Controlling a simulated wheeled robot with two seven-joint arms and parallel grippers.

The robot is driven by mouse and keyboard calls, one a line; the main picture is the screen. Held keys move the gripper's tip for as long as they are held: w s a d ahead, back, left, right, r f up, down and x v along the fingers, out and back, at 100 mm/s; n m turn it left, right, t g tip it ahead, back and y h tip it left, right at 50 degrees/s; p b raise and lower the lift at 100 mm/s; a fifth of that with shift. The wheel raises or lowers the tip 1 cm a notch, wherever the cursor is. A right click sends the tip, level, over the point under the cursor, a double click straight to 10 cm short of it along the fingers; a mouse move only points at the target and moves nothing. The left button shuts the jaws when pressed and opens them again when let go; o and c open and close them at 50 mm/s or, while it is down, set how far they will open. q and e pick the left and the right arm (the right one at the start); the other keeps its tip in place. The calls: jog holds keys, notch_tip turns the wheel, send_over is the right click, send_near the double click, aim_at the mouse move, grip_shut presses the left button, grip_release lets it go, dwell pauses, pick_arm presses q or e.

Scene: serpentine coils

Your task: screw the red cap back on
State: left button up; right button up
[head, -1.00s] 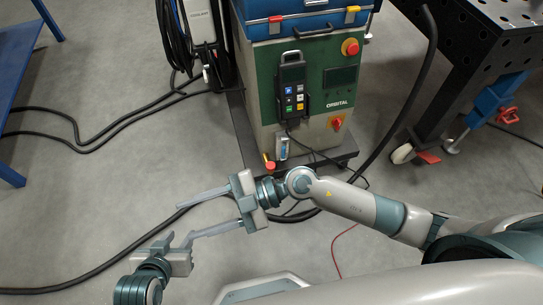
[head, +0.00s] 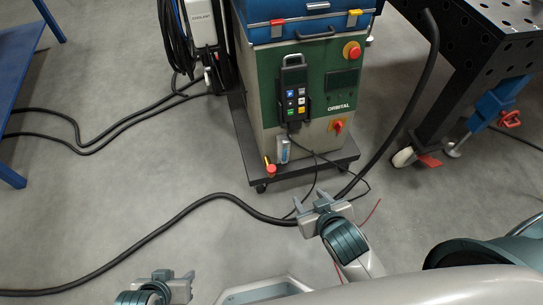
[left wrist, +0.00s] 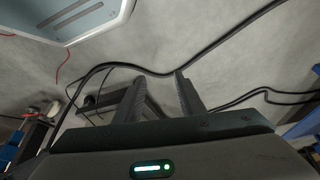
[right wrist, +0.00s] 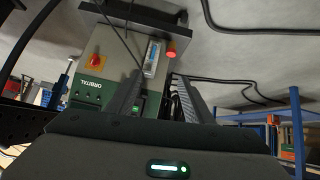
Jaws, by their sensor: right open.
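A small red cap (head: 271,168) shows at the lower left front corner of the green and grey machine (head: 321,166), beside a small sight glass (head: 283,151). It also shows in the right wrist view (right wrist: 171,53). Whether it sits on a thread cannot be told. My right gripper (head: 311,199) is open and empty, below and right of the cap in the head view, its fingers pointing toward the machine. The right wrist view shows the gap between its fingers (right wrist: 160,78). My left gripper (head: 177,278) is low at the left; its fingers (left wrist: 159,76) are apart with nothing between them.
A thick black hose (head: 190,206) crosses the floor and runs near my right gripper. A control pendant (head: 294,90) hangs on the machine's front. A dark perforated table (head: 490,40) stands at the right, a blue bench at the left.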

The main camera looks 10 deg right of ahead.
pick_arm(q)
jog(key=shift+s+a+f+g, duration=0.15)
jog(key=shift+s+f, duration=0.1)
jog(key=shift+s, duration=0.2)
jog(key=shift+s+a+f+g, duration=0.1)
jog(key=shift+s+f+g, duration=0.1)
jog(key=shift+s, duration=0.2)
pick_arm(e)
jog(key=s+f+g, duration=0.5)
jog(key=s+f, duration=0.1)
jog(key=s, duration=0.7)
jog(key=shift+d+n+y, duration=0.15)
jog(key=shift+n+y, duration=0.25)
pick_arm(q)
jog(key=shift+c, duration=0.6)
pick_arm(e)
jog(key=c, duration=0.4)
pick_arm(q)
jog(key=shift+d, duration=0.1)
pick_arm(e)
jog(key=shift+s+d, duration=0.1)
